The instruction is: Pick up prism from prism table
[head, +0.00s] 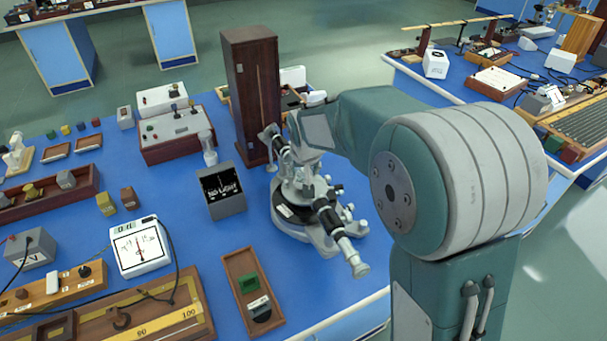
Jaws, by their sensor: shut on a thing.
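The grey and black spectrometer (292,222) stands on the blue bench near its front right edge, its telescope (335,225) pointing down toward the front. My arm reaches in from the right, and my gripper (304,160) is low over the middle of the spectrometer, at the prism table. The gripper shows only in part, small and against similar grey metal. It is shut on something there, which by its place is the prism. The prism itself is hidden, and most of the prism table is covered. I cannot tell whether the prism touches the table.
A tall dark wooden box (250,90) stands close behind the spectrometer.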

